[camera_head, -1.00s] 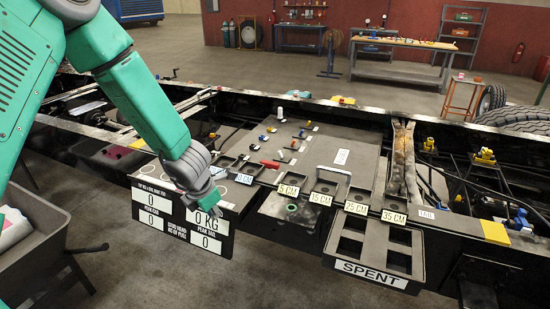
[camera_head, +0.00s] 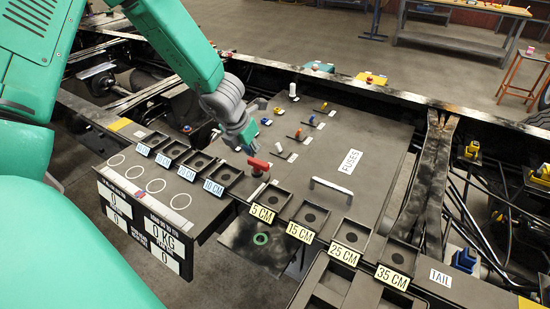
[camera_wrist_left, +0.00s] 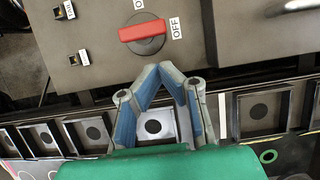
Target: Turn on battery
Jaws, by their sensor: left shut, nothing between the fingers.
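The red battery switch (camera_head: 259,165) sits on the dark panel, just in front of my left gripper's tips. In the left wrist view its red handle (camera_wrist_left: 143,31) lies nearly level on a round dark base, with its right end by the OFF label (camera_wrist_left: 175,28). A partly cut-off ON label (camera_wrist_left: 139,4) is above it. My left gripper (camera_head: 248,150) is shut and empty. In the left wrist view its fingertips (camera_wrist_left: 165,70) meet just below the switch, with a small gap seen in the picture; contact cannot be told. My right gripper is not in view.
Several small coloured toggles stand behind the switch near the FUSES label (camera_head: 349,161). A metal handle (camera_head: 332,188) is to the right. Square trays with labels such as 5 CM (camera_head: 262,213) line the front edge. A dark chassis rail runs behind.

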